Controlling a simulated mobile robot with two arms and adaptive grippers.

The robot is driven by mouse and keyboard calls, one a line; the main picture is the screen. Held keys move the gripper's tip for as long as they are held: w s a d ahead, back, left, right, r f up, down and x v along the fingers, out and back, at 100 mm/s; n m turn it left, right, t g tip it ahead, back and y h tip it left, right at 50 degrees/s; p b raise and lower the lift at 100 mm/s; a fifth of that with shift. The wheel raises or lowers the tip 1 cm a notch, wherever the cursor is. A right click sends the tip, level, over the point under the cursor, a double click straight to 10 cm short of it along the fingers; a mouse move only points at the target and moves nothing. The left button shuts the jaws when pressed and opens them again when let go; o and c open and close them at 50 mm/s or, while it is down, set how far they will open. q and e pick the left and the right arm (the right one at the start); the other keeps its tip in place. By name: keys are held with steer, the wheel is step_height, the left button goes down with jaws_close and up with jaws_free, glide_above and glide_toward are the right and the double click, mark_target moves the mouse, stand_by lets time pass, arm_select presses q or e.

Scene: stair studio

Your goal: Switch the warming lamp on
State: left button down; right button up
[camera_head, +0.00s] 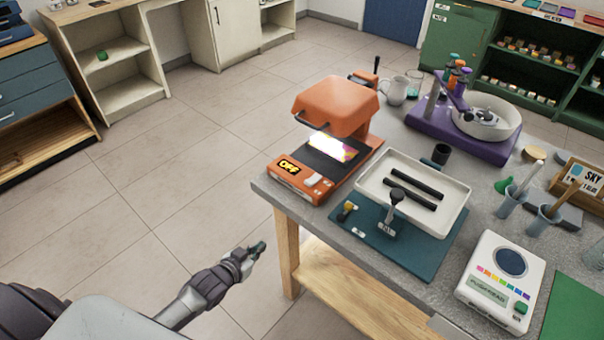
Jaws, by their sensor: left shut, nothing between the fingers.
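The orange warming lamp (335,105) stands at the left corner of the grey worktop. Its front panel has a display (289,166) reading "OFF" and a pale switch (313,180) to the right of it. A bright patch (332,147) shows on the dark plate under the hood. My left gripper (257,249) is shut and empty. In the picture it is below and left of the lamp, past the worktop's edge, and apart from the lamp. My right gripper is not in view.
A white tray (451,195) with two dark bars, and a teal board (372,243) with a black-knobbed lever, sit right of the lamp. A white device with coloured keys (502,281) is at front right. The worktop edge and a wooden leg (287,252) are near my gripper. Floor on the left is clear.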

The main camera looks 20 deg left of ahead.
arm_select(q)
steer(key=w+d+r, duration=0.1)
steer(key=r, duration=0.3)
steer(key=w+r+t+h, duration=0.1)
steer(key=r, duration=0.4)
steer(key=w+d+r+t+p, duration=0.1)
steer(key=w+r, duration=0.1)
steer(key=r, duration=0.2)
steer(key=shift+d+r+m+h, duration=0.2)
steer(key=shift+d+m+h, duration=0.1)
steer(key=shift+m+h, duration=0.1)
steer(key=d+r+m+t+h, duration=0.1)
steer(key=d+r+h, duration=0.1)
steer(key=r, duration=0.8)
steer(key=shift+w+d+t+p, duration=0.2)
steer(key=shift+d+t+p, duration=0.15)
steer(key=shift+d, duration=0.2)
steer(key=p, duration=0.1)
glide_above(302, 189)
steer(key=w, duration=0.1)
steer(key=shift+w+d+f, duration=0.2)
steer(key=f, duration=0.1)
steer(key=f+p, duration=0.1)
steer(key=shift+s+a+f, duration=0.1)
steer(key=shift+s+f, duration=0.15)
steer(key=shift+f, duration=0.05)
steer(key=shift+s+a+f, duration=0.15)
steer(key=shift+s+f, duration=0.25)
steer(key=shift+f, duration=0.3)
